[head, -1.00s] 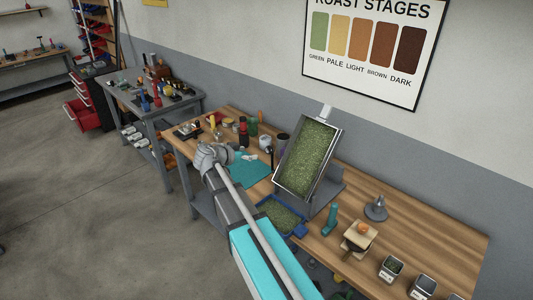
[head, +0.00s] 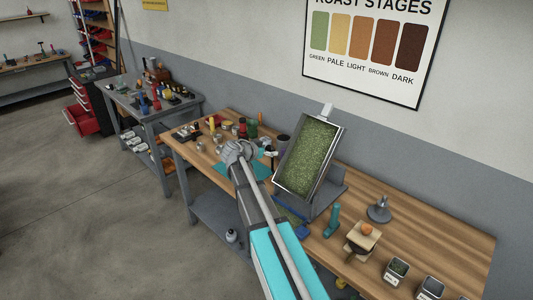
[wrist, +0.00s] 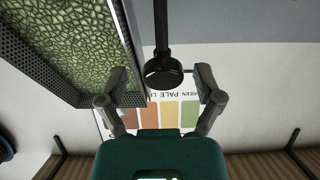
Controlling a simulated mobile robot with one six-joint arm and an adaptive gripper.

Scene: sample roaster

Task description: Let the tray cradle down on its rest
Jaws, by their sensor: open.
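The tray cradle (head: 310,158) is tilted up steeply above its grey base (head: 327,190) on the wooden bench, filled with green beans. In the wrist view its perforated metal side (wrist: 82,98) and beans (wrist: 72,40) fill the upper left. A dark rod with a round knob (wrist: 163,74) hangs down beside the tray. My gripper (wrist: 161,88) is open, with one finger on each side of the knob in the picture; I see no contact, and the depth between them is unclear.
A blue tray (head: 301,231) lies in front of the base, mostly hidden by my arm. A teal upright object (head: 332,221), a stand with an orange ball (head: 366,229) and a grey funnel-like piece (head: 379,209) stand to the right. Bottles and jars crowd the bench's left end.

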